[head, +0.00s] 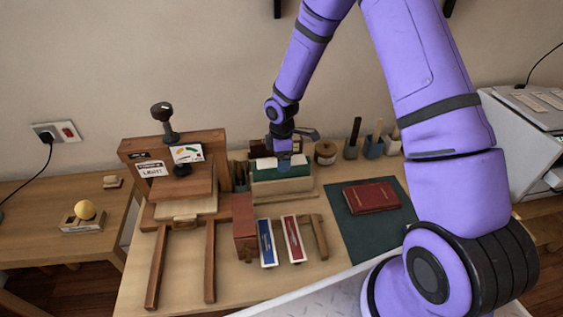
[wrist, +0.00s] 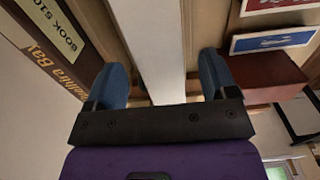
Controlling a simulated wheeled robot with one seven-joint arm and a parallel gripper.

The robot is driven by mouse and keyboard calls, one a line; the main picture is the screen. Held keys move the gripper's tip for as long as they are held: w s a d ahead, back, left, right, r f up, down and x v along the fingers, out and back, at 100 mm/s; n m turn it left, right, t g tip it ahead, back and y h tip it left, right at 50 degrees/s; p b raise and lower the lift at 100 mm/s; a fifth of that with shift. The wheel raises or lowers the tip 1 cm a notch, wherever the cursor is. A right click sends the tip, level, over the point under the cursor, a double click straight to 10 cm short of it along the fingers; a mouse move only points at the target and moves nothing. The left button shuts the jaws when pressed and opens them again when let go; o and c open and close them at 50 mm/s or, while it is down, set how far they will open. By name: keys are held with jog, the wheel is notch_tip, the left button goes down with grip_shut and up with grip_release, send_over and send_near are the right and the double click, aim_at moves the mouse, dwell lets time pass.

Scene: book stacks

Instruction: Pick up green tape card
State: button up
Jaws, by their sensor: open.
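My gripper (head: 284,158) points down over a wooden box (head: 283,187) at the back middle of the bench. White cards and a dark green strip show at the box's top, just under the gripper; I cannot tell whether that strip is the green tape card. In the wrist view my gripper (wrist: 168,85) is open, with its two blue fingers apart. A long white strip (wrist: 160,45) runs between the fingers. I cannot tell whether they touch it. My gripper hides part of the box's top in the head view.
A wooden press (head: 175,160) stands to the left. A dark red block (head: 244,222), a blue-labelled piece (head: 267,243) and a red-labelled piece (head: 293,239) are in front. A red book (head: 372,196) lies on a green mat (head: 363,230) at right. Jars and brush pots line the back.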

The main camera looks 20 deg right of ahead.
jog(key=c, duration=1)
jog(key=shift+r, duration=0.1)
